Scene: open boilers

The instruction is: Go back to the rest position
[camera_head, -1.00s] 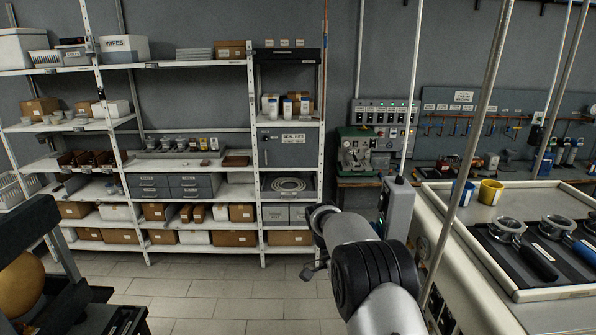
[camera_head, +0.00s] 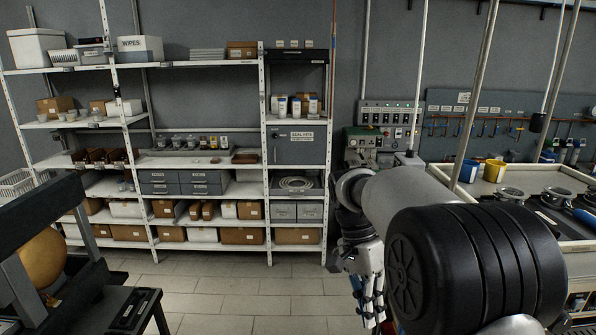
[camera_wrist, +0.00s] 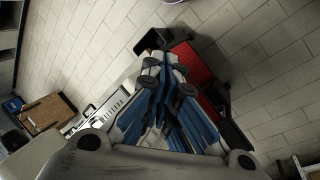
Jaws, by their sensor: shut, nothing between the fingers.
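My gripper (camera_wrist: 163,72) is in the middle of the wrist view, its blue-and-grey fingers together with nothing between them. In the head view my gripper (camera_head: 368,308) hangs low at the end of my arm, pointing down over the floor in front of the shelves. The large black joint of my arm fills the lower right and hides part of the bench behind it.
White shelving (camera_head: 268,170) with boxes and drawers stands along the back wall. At right is a bench tray (camera_head: 478,188) with portafilters (camera_head: 513,195) and a yellow cup (camera_head: 495,171). A dark machine (camera_head: 40,215) stands at left. Tiled floor (camera_head: 225,295) is clear between.

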